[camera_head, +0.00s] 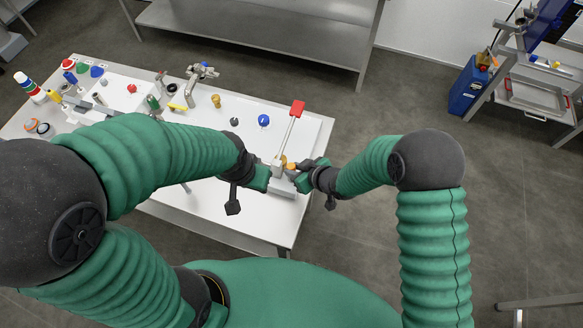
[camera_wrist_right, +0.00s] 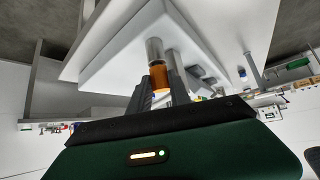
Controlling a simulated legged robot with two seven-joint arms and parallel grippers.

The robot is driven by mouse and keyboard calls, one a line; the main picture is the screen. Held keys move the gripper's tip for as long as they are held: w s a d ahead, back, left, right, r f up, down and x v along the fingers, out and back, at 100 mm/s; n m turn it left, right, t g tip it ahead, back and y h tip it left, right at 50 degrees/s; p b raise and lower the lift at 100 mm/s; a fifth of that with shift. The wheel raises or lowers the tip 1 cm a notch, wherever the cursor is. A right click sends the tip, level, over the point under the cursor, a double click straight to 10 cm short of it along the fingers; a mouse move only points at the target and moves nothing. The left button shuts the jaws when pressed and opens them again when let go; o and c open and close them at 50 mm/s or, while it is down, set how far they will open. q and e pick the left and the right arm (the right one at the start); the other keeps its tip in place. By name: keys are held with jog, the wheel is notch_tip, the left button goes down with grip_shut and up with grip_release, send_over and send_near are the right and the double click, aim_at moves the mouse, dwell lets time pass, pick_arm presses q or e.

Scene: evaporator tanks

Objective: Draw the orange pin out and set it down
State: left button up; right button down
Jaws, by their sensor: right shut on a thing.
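The orange pin (camera_head: 291,166) is at the right end of the white table, beside the base of a lever with a red handle (camera_head: 297,108). In the right wrist view, the orange pin (camera_wrist_right: 159,77) is between my right gripper's fingers (camera_wrist_right: 158,97), and a bright metal cylinder extends beyond it. My right gripper (camera_head: 296,174) is shut on the pin. I cannot tell how far the pin sits in its hole. My left gripper (camera_head: 270,176) is close by on the left of the lever base; its fingers are too small and covered to read.
The white table (camera_head: 215,215) carries a blue knob (camera_head: 264,121), a brass knob (camera_head: 216,100), a tap (camera_head: 200,72) and several coloured buttons at the left. Bare table top lies below the left arm. A blue canister (camera_head: 468,88) stands apart at the right.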

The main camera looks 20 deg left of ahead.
jog(key=shift+w+a+r, duration=0.15)
jog(key=shift+w+r, duration=0.15)
jog(key=shift+r, duration=0.45)
jog(key=shift+s+d+r+p, duration=0.2)
jog(key=shift+s+r+p, duration=0.15)
jog(key=shift+r, duration=0.1)
jog(key=shift+w+a+r, duration=0.1)
jog(key=shift+w+r, duration=0.05)
jog(key=shift+w, duration=0.05)
jog(key=shift+r+p, duration=0.25)
jog(key=shift+p, duration=0.2)
jog(key=shift+s+r, duration=0.1)
jog(key=shift+r, duration=0.1)
pick_arm(q)
jog(key=shift+v, duration=1.2)
jog(key=shift+d, duration=0.15)
jog(key=shift+w+r, duration=0.1)
jog(key=shift+r, duration=0.05)
